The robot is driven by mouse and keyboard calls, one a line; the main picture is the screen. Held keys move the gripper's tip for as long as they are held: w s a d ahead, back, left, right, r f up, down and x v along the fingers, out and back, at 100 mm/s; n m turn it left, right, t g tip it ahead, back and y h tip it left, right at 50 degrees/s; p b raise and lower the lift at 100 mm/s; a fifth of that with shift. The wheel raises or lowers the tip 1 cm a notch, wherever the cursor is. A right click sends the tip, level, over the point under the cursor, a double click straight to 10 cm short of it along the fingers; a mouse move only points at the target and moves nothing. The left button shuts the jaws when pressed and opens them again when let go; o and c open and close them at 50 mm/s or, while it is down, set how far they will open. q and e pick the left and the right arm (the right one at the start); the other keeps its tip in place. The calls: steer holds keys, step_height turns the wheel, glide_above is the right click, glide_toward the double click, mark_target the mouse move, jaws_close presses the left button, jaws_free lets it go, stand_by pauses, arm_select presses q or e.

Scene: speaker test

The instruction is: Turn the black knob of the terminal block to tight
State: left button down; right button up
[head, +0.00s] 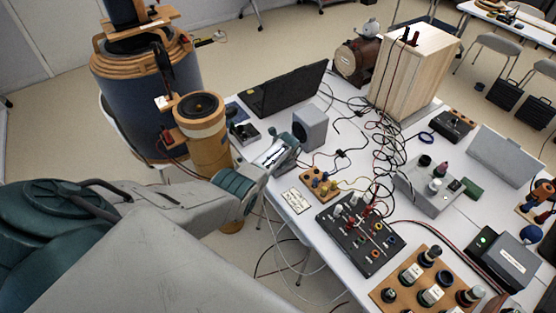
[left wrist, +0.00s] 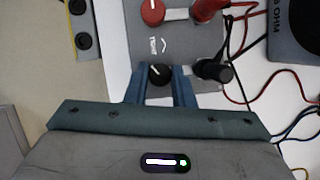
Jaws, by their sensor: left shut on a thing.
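In the left wrist view the black knob (left wrist: 160,73) sits on the grey terminal block (left wrist: 180,42), between my left gripper's (left wrist: 160,88) two blue-grey fingers, which are shut on it. A white line on the knob points to the upper left. A printed arrow and small lettering, which looks like TIGHT, are just above the knob. A red knob (left wrist: 152,12) is further up. A black plug (left wrist: 212,70) with its cable is right of the fingers. In the head view my left gripper (head: 287,148) is at the table's left edge; it hides the terminal block there. My right gripper is not in view.
A grey box (head: 310,127) stands right behind the gripper, and a black laptop (head: 287,90) further back. A small wooden board (head: 320,184) and a black panel (head: 357,236) with plugs are in front. Tangled cables cover the table's middle. Red and black leads hang close to the fingers.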

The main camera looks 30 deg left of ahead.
arm_select(q)
steer(key=m+t+h, duration=0.1)
steer(key=m, duration=0.3)
steer(key=shift+s+a, duration=0.1)
steer(key=shift+m+t+h, duration=0.3)
steer(key=shift+m+h, duration=0.2)
steer(key=shift+m, duration=0.8)
steer(key=c, duration=1.2)
jaws_free()
steer(key=shift+c, duration=0.2)
